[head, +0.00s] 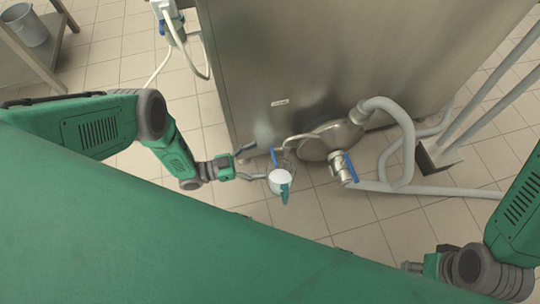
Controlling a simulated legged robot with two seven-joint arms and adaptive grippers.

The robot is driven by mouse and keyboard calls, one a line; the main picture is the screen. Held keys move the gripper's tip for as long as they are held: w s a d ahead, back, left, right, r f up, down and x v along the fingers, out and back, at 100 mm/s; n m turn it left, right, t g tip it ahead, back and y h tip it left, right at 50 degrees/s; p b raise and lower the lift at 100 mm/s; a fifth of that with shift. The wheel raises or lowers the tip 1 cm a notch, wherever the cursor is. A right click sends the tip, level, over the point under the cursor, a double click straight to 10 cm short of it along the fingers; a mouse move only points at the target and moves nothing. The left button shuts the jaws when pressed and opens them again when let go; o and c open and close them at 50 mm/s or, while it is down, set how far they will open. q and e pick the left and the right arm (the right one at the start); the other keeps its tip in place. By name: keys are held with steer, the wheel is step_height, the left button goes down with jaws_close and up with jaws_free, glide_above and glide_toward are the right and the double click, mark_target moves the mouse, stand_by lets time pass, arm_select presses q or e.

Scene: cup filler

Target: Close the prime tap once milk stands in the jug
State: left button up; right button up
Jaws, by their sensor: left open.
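The jug (281,177) sits below the machine's front, with white milk showing inside and a teal handle on its near side. A thin pipe (299,137) curves from the round steel pump body to just above the jug. I cannot tell whether a finger touches either. My right gripper (410,266) is at the lower right; its fingers are too unclear to read.
The steel machine cabinet (290,60) stands behind the tap. A round pump (325,143), a valve with a blue handle (350,168) and a thick grey hose (408,135) are to the right. A bucket (28,27) is at the upper left. Tiled floor is open below.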

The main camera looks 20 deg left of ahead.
arm_select(q)
steer(key=v, duration=0.6)
steer(key=shift+a, duration=0.2)
steer(key=shift+s, duration=0.15)
steer(key=w+d+r+n+y, duration=0.1)
steer(key=w+d+n+y, duration=0.3)
steer(key=y, duration=0.1)
steer(key=s+a+r+n+g+y, duration=0.3)
steer(key=s+a+r+g+y, duration=0.3)
steer(key=s, duration=0.4)
steer(key=s+a+r+n+g+y, duration=0.3)
steer(key=s+r+n+y, duration=0.1)
steer(key=s+r, duration=0.5)
step_height(320, 180, up, 17)
steer(key=p, duration=1.8)
steer(key=shift+s, duration=0.45)
